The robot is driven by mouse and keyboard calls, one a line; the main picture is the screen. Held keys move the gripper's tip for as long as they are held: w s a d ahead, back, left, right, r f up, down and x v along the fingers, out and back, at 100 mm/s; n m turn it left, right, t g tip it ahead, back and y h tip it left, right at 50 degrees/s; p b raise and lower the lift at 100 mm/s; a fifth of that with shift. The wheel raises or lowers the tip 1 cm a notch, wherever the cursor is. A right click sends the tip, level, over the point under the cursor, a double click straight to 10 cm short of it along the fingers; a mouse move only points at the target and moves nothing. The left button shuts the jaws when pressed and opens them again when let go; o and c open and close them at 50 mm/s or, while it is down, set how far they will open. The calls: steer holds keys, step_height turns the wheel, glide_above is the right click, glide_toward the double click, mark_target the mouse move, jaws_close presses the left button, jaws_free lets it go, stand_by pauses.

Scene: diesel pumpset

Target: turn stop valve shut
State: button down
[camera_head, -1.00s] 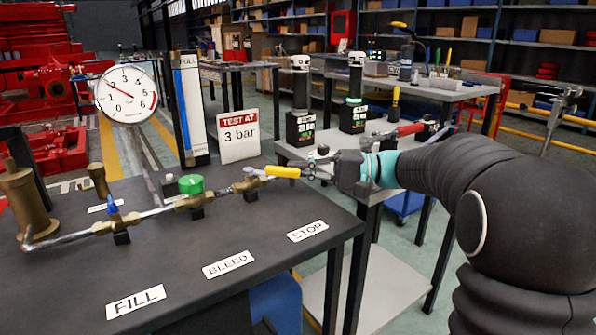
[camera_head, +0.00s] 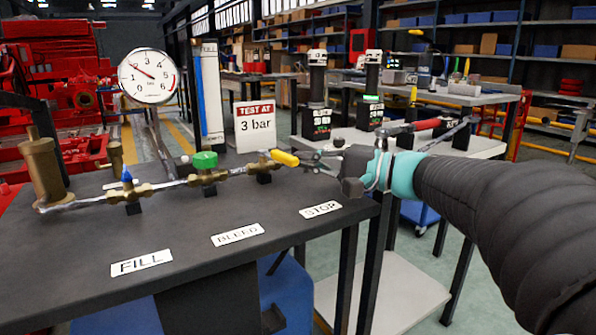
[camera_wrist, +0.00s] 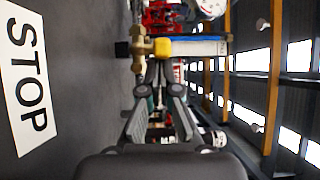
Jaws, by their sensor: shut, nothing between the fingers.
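The stop valve (camera_head: 264,168) is the brass valve at the right end of the pipe on the black bench, with a yellow lever handle (camera_head: 285,158) pointing right and slightly down. The STOP label (camera_head: 321,209) lies in front of it. My gripper (camera_head: 314,160) is just right of the handle's end, shut and empty; I cannot tell whether it touches the handle. In the wrist view, the yellow handle (camera_wrist: 162,47) and brass valve body (camera_wrist: 139,48) lie beyond my fingers (camera_wrist: 160,88), with the STOP label (camera_wrist: 27,78) at left.
The green bleed valve (camera_head: 204,160) and blue-handled fill valve (camera_head: 128,181) sit left on the same pipe. A pressure gauge (camera_head: 148,77) and a "TEST AT 3 bar" sign (camera_head: 255,126) stand behind. A grey table (camera_head: 470,147) with tools is behind my arm.

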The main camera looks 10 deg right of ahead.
steer(key=shift+s+a+b, duration=0.6)
steer(key=shift+s+a, duration=0.15)
